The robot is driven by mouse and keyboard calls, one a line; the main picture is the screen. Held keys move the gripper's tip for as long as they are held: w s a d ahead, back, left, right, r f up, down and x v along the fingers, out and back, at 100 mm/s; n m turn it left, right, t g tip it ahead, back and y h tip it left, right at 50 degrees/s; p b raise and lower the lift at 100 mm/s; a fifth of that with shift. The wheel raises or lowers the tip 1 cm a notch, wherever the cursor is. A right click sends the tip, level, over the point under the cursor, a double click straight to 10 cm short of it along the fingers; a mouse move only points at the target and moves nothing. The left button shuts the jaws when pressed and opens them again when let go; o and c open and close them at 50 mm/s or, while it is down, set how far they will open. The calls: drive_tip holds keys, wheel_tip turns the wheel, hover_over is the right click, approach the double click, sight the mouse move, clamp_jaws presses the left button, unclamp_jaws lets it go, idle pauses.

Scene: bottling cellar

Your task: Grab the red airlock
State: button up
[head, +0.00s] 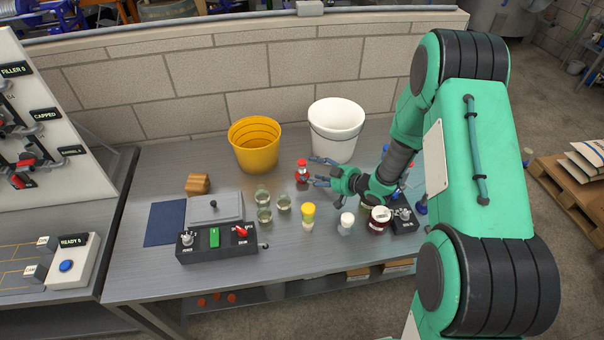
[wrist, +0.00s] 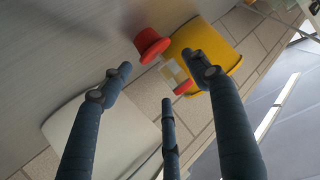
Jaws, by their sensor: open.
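The red airlock (head: 302,174) stands upright on the grey bench, in front of the gap between the yellow and white buckets. It has a red top, a paler middle and a red lower part. In the wrist view the red airlock (wrist: 151,44) appears tilted, beyond and between the fingertips. My gripper (head: 319,172) is open and empty, just right of the airlock, with its fingers pointing left toward it. In the wrist view the fingers of my gripper (wrist: 158,63) are spread and I see no clear contact with the airlock.
A yellow bucket (head: 254,146) and a white bucket (head: 336,130) stand behind. Several glass jars (head: 264,214), a yellow-topped item (head: 308,214) and a white-topped item (head: 346,222) stand nearer the front. A switch box (head: 217,244) lies front left. A dark red jar (head: 379,222) stands below my arm.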

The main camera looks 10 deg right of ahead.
sight(304, 170)
drive_tip(key=shift+a, duration=0.1)
drive_tip(key=shift+b+x, duration=0.85)
drive_tip(key=shift+x, duration=1.75)
drive_tip(key=shift+s, duration=0.1)
drive_tip(key=c, duration=1.1)
drive_tip(key=shift+r+p, duration=1.4)
drive_tip(key=shift+r, duration=3.6)
